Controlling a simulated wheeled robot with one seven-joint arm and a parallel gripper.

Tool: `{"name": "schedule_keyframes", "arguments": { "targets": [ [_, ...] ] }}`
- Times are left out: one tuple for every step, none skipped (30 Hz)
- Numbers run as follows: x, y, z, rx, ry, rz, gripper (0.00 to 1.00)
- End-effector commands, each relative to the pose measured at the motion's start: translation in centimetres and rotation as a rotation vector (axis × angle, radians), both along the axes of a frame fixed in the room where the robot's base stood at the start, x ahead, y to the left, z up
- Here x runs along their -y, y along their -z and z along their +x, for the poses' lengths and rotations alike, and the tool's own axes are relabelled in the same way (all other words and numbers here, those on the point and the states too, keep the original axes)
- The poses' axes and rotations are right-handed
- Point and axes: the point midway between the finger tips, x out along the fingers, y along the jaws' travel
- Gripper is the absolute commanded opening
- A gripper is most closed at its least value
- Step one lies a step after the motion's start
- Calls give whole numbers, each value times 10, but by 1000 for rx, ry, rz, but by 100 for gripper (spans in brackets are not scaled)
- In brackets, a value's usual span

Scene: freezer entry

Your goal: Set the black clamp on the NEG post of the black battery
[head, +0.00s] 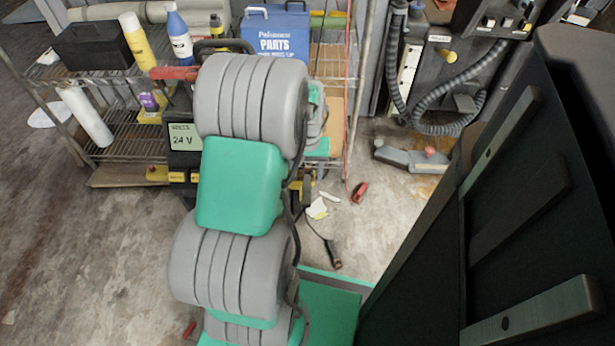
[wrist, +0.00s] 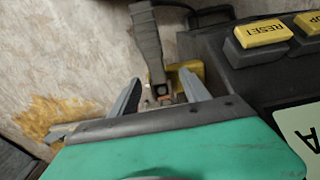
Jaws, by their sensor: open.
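My gripper (wrist: 160,77) is open in the wrist view, one finger on each side of a dark grey clamp. This clamp (wrist: 150,45) has a long handle toward the top of the picture and a coppery jaw end between the fingers, by a yellow block (wrist: 188,73). I cannot tell whether the fingers touch it. In the head view my grey and green arm hides my gripper. A small dark piece on a cable (head: 333,255) lies right of the arm; I cannot tell whether it is a clamp. I cannot make out the black battery or its NEG post.
A dark unit with a 24 V label (head: 184,137) stands left of my arm; its yellow RESET button (wrist: 261,33) shows in the wrist view. A wire shelf (head: 130,148) stands behind.

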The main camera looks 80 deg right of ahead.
Motion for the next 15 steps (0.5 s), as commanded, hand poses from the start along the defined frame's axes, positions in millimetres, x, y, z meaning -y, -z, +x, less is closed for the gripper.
{"name": "schedule_keyframes", "arguments": {
  "targets": [
    [0,-1,0,0,0,0,55],
    [0,-1,0,0,0,0,54],
    [0,-1,0,0,0,0,50],
    [0,-1,0,0,0,0,48],
    [0,-1,0,0,0,0,46],
    [0,-1,0,0,0,0,42],
    [0,-1,0,0,0,0,40],
    [0,-1,0,0,0,0,37],
    [0,-1,0,0,0,0,34],
    [0,-1,0,0,0,0,32],
    [0,-1,0,0,0,0,29],
    [0,-1,0,0,0,0,26],
    [0,-1,0,0,0,0,23],
    [0,-1,0,0,0,0,21],
    [0,-1,0,0,-1,0,18]
  ]
}}
